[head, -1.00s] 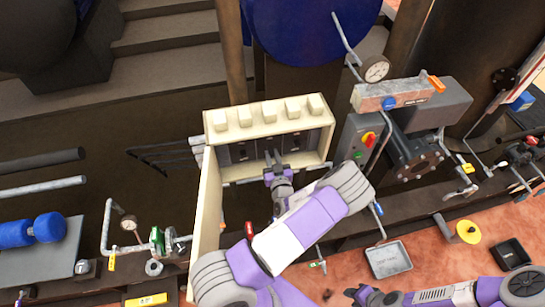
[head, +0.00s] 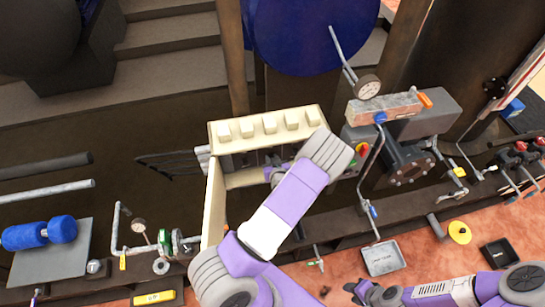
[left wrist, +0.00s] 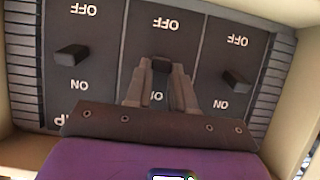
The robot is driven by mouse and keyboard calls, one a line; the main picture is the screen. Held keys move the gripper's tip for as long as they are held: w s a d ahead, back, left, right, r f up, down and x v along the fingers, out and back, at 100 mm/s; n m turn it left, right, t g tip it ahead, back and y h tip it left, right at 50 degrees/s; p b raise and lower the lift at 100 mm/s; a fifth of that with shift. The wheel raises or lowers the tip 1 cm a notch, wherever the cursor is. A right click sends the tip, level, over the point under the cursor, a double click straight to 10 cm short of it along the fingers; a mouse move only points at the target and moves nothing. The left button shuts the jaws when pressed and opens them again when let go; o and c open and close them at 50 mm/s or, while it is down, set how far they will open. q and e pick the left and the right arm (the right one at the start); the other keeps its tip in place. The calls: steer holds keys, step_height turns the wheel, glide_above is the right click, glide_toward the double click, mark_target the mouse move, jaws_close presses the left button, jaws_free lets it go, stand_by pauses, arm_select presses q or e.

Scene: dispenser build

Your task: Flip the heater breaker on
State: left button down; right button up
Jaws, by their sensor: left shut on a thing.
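The breaker box (head: 217,200) is cream, with its door hanging open at the left in the head view. In the left wrist view, the panel (left wrist: 105,20) holds three dark breakers, with OFF and ON lettering upside down. The middle breaker (left wrist: 168,40) is between my left gripper's fingers (left wrist: 158,90), which are shut on its lever. The left lever (left wrist: 72,55) and right lever (left wrist: 235,80) stand free. The middle breaker's name label is hidden by my gripper, so I cannot read which is the heater. My right gripper (head: 372,293) is low in the head view, away from the box.
A grey tray (head: 381,258) lies on the floor at right. A green-handled valve (head: 164,241) is left of the door.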

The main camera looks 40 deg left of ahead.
arm_select(q)
steer(key=shift+w+a+r+g+h+p, duration=0.1)
steer(key=shift+r+g+h+p, duration=0.15)
steer(key=shift+g+h+p, duration=0.35)
steer(key=shift+w+a+r+g+h+p, duration=0.1)
steer(key=shift+r+g+h+p, duration=0.25)
steer(key=shift+p, duration=0.3)
steer(key=shift+f, duration=0.15)
steer(key=c, duration=1)
jaws_free()
steer(key=shift+o, duration=0.2)
steer(key=p+v, duration=0.1)
steer(key=v, duration=0.6)
steer(key=shift+s+r, duration=0.2)
steer(key=shift+r, duration=0.05)
steer(key=shift+d, duration=0.15)
